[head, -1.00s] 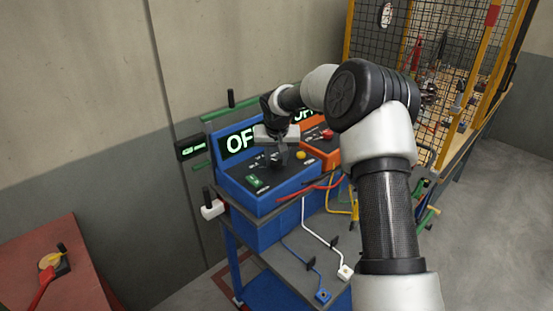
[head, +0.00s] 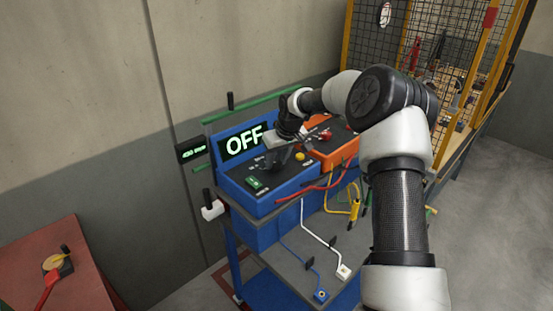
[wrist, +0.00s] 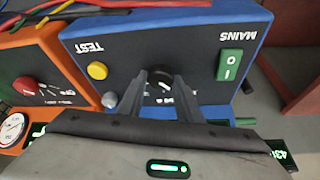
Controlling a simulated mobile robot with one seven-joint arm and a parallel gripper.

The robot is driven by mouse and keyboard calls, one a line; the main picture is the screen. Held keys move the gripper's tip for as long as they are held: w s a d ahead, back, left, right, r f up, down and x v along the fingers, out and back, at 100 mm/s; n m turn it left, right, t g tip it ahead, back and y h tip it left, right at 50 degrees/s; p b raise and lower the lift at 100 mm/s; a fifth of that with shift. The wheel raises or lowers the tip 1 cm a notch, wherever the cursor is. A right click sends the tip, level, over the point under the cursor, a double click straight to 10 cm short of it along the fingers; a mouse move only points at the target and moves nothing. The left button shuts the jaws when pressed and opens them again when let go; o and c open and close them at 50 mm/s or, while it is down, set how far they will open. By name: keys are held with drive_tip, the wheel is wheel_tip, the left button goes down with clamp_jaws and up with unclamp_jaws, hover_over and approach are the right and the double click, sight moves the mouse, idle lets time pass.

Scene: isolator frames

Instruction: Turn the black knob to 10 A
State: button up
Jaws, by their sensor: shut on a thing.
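The black knob (wrist: 161,82) is on the sloped top of the blue unit (wrist: 206,52), between my gripper's two fingers in the wrist view. My gripper (wrist: 161,78) is shut on the knob. Small marks around the knob are too small to read. In the head view my gripper (head: 277,164) is down at the blue unit's top and hides the knob. The unit's display (head: 244,145) reads OFF.
A green MAINS switch (wrist: 230,65) and a yellow TEST button (wrist: 97,70) flank the knob. An orange unit (head: 338,150) with a red knob (wrist: 25,85) stands beside it. Red and yellow cables (head: 320,186) run along the units' front.

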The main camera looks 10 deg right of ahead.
idle(0.4)
drive_tip(key=o, duration=1)
drive_tip(key=shift+o, duration=0.2)
drive_tip(key=b+v, duration=0.1)
drive_tip(key=v, duration=1.6)
drive_tip(key=shift+r, duration=0.3)
